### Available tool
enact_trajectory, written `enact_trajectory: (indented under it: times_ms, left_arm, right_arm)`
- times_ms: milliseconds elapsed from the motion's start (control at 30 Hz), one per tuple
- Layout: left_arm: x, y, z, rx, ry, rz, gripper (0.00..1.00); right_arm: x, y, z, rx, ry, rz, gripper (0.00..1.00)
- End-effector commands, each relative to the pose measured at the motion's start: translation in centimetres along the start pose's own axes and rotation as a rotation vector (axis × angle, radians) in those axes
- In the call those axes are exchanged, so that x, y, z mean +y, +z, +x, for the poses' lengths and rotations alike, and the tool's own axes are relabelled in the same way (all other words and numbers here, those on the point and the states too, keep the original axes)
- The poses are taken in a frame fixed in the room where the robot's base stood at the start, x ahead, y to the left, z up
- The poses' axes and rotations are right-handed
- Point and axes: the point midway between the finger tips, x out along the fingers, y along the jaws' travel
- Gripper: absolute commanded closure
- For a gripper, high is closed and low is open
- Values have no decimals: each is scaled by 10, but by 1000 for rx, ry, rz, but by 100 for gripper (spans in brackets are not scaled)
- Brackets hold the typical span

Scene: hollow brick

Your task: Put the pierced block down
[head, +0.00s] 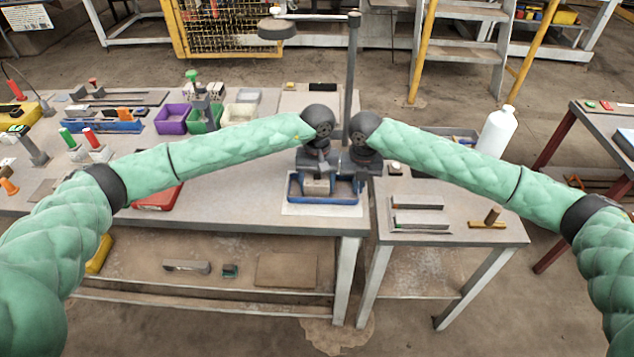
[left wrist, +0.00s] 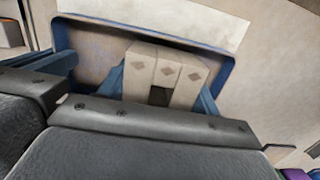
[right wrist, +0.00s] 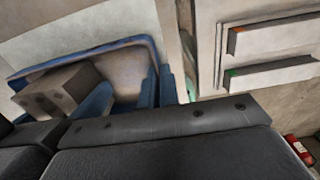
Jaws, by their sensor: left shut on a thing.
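The pierced block (head: 316,187) is a grey-beige block with a square hole. It is at the left side of the blue tray (head: 357,199). My left gripper (head: 317,177) is shut on it; the left wrist view shows the block (left wrist: 167,68) between the blue fingers. It also shows in the right wrist view (right wrist: 58,92). I cannot tell whether its underside touches the tray floor. My right gripper (right wrist: 158,80) is at the tray's right side, apart from the block.
The tray stands on a white sheet (head: 295,209) at the table's front right corner. A lamp post (head: 351,70) rises behind my grippers. A white bottle (head: 497,131) stands at the right.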

Motion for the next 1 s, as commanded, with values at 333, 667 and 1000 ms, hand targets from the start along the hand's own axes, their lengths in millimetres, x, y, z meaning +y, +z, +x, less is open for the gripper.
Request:
enact_trajectory:
  times_ms: [333, 667, 1000]
  left_arm:
    - [0, 0, 2, -1, 0, 0, 27]
    - [0, 0, -17, 1, 1, 0, 27]
    - [0, 0, -82, 2, 0, 0, 27]
  right_arm:
    - [0, 0, 0, 0, 0, 0, 100]
    - [0, 0, -1, -1, 0, 0, 100]
    - [0, 0, -1, -1, 0, 0, 100]
